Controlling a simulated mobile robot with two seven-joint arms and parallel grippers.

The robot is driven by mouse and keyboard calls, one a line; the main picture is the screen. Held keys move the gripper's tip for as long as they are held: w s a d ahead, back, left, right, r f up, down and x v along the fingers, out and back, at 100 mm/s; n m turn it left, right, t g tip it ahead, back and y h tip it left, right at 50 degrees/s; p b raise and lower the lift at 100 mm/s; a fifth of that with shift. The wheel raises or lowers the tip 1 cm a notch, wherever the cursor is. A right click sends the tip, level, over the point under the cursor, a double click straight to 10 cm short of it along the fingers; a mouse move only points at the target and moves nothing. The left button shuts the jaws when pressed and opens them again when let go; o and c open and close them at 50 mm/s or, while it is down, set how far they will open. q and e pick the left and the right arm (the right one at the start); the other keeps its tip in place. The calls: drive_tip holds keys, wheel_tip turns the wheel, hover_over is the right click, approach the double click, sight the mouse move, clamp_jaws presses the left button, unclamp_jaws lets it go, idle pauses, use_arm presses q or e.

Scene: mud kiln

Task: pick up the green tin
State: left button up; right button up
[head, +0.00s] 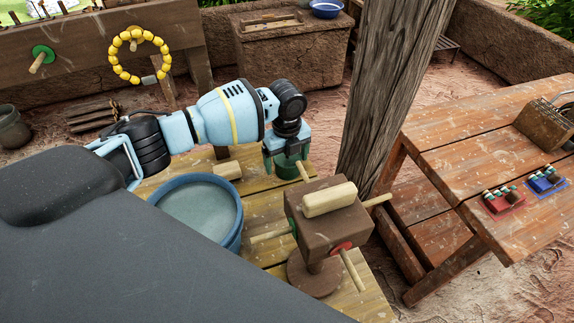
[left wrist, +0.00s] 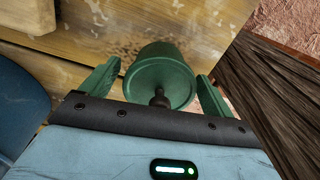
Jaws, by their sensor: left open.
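The green tin (left wrist: 158,58) is a round tin with a small dark knob on its lid. In the left wrist view it lies between the two green fingers of my left gripper (left wrist: 158,76), with a gap showing at each side. In the head view my left gripper (head: 286,158) points down over the tin (head: 288,171) on the yellow wooden table (head: 262,202). The gripper is open, and its fingers and body hide part of the tin there. My right gripper is in neither view.
A blue basin (head: 238,232) stands left of the tin. A brown block with wooden pegs (head: 322,222) stands in front of it. A thick wooden post (head: 385,90) rises close on the right. A second table (head: 470,130) holds red (head: 503,203) and blue (head: 548,184) trays.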

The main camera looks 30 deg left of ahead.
use_arm(q)
drive_tip(key=shift+f, duration=0.8)
drive_tip(key=shift+c, duration=0.3)
drive_tip(key=c, duration=0.9)
drive_tip(key=shift+o, duration=0.2)
wheel_tip(320, 180, up, 10)
drive_tip(key=shift+r, duration=0.1)
